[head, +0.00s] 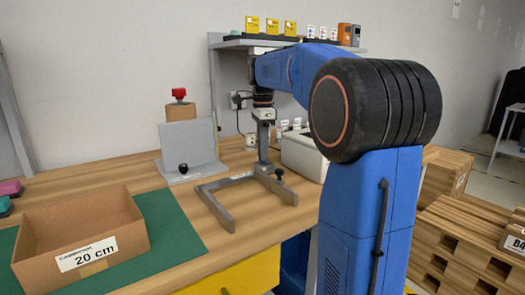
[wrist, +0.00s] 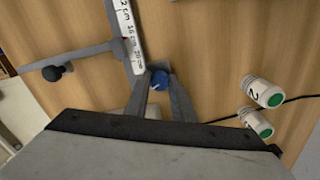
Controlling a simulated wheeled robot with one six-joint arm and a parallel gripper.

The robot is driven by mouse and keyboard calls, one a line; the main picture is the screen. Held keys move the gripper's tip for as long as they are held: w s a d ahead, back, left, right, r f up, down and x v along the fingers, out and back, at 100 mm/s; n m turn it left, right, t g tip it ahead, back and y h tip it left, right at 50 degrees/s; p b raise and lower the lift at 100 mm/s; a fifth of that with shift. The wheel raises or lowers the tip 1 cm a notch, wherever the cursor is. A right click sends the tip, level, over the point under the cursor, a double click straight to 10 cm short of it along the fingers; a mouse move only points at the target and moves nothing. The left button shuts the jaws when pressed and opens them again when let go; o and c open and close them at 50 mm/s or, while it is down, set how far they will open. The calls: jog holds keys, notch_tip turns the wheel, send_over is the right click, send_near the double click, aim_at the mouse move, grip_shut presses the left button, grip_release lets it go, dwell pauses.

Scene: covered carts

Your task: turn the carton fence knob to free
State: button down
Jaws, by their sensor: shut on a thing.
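The carton fence appears as a grey U-shaped metal frame (head: 222,212) on the wooden bench, with a scale strip (wrist: 130,38) marked in cm in the wrist view. A blue knob (wrist: 159,81) sits at the end of this strip, between my fingertips. My gripper (head: 263,162) points down at the frame's back bar and is shut on the blue knob; it fills the lower wrist view (wrist: 164,88). The knob is hidden in the head view, and its turn position cannot be read. A black knob (head: 279,173) stands on the frame, and a black knob also shows in the wrist view (wrist: 54,72).
A cardboard carton (head: 122,222) labelled 20 cm stands on a green mat (head: 178,225). A grey upright plate (head: 188,143) with a black knob stands behind. Two green-ended white bottles (wrist: 262,92) and a black cable lie right of my fingers. A pale bin (head: 303,155) stands close right.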

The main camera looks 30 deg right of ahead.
jog(key=n, duration=1.1)
jog(key=shift+s, duration=0.1)
jog(key=n, duration=0.4)
jog(key=shift+d+n, duration=0.1)
jog(key=shift+n, duration=0.2)
jog(key=n, duration=0.3)
jog(key=shift+n, duration=0.3)
jog(key=n, duration=0.3)
jog(key=shift+n, duration=0.3)
jog(key=n, duration=0.6)
jog(key=shift+d+n, duration=0.15)
jog(key=shift+n, duration=0.15)
jog(key=c, duration=1.5)
grip_release()
